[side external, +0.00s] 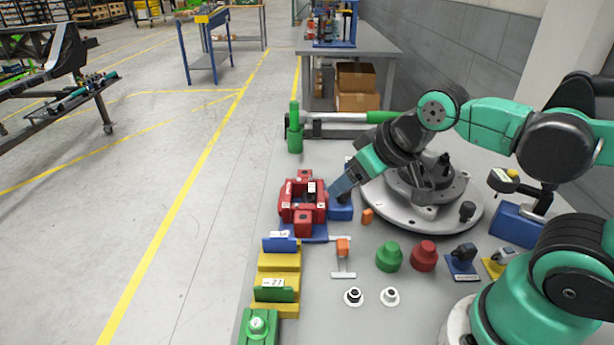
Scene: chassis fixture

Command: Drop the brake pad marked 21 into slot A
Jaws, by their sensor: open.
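A green brake pad (274,296) with a white label stands in a yellow holder (264,307); its label looks like 27 or 21, and I cannot tell which. A blue brake pad (281,245) with a label too small to read stands in another yellow holder (279,263) behind it. The red caliper-like fixture (302,217) has small white labels and a dark gap in its middle; I cannot make out which slot is A. My gripper (339,192) is open, tilted down just right of the red fixture, by a blue block (341,211). Its fingertips are partly hard to see.
A large grey disc (440,217) with a dark hub stands behind my arm. Green (389,257) and red (423,256) knobs, an orange-topped part (343,248) and two small round parts sit in front. A green-handled bar (340,117) lies behind the fixture.

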